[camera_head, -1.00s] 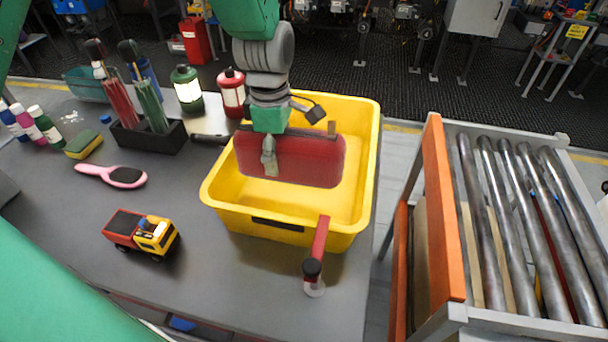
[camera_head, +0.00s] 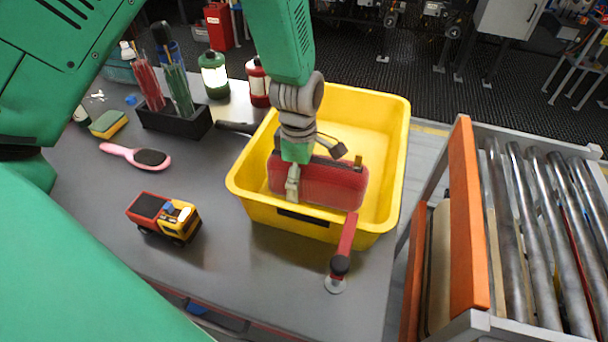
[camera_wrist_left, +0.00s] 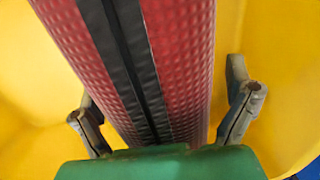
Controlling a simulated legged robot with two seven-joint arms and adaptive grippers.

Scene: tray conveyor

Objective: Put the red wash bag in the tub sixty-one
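The red wash bag (camera_head: 325,184) stands on its long side inside the yellow tub (camera_head: 392,190), near its front wall. It has a black zip strip along its top, seen close in the left wrist view (camera_wrist_left: 180,60). The tub has a dark label on its front; no number is legible. My left gripper (camera_head: 316,168) reaches down into the tub, one finger on each side of the bag. In the left wrist view, the fingers (camera_wrist_left: 165,112) stand apart, with a gap between the bag and the right finger. My right gripper is not in view.
A red-handled tool (camera_head: 345,245) stands against the tub's front. A roller conveyor (camera_head: 540,230) with an orange side board is at right.

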